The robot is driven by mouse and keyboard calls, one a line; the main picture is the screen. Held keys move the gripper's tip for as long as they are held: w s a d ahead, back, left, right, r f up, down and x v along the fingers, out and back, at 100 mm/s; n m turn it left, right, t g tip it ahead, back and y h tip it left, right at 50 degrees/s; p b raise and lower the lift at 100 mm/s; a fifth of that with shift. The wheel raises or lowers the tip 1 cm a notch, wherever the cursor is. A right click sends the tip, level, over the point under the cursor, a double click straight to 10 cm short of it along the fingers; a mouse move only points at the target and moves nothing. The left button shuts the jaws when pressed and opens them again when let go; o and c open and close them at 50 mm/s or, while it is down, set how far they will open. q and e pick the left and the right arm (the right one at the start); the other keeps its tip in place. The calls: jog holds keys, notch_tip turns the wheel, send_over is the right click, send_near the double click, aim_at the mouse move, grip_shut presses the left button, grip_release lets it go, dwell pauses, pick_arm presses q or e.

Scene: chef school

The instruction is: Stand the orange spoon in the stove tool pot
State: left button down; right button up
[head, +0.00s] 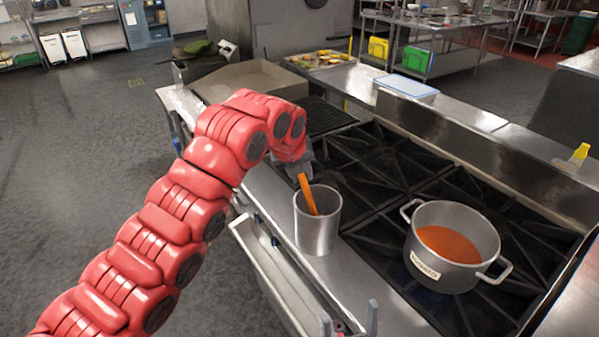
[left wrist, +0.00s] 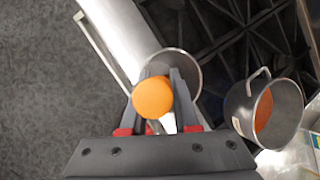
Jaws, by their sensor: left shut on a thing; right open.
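The orange spoon (head: 308,194) hangs from my left gripper (head: 298,170), which is shut on it. Its lower part slants down into the mouth of the grey metal tool pot (head: 318,234) on the stove's front ledge. The pot hides the spoon's lower end, so I cannot tell if it touches the bottom. In the left wrist view the spoon's round orange end (left wrist: 153,97) is between the fingers, with the pot's rim (left wrist: 199,72) behind it. My right gripper (head: 349,322) shows only its fingertips at the bottom edge, apart and empty.
A two-handled pot of orange-red soup (head: 450,276) stands on the black burner grates (head: 375,160) to the right. An empty-looking tray (head: 250,80) and a blue-lidded container (head: 407,88) are farther back. A rail (head: 268,275) runs along the stove's front.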

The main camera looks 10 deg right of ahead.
pick_arm(q)
jog(key=c, duration=0.6)
grip_release()
jog(key=shift+r, duration=0.1)
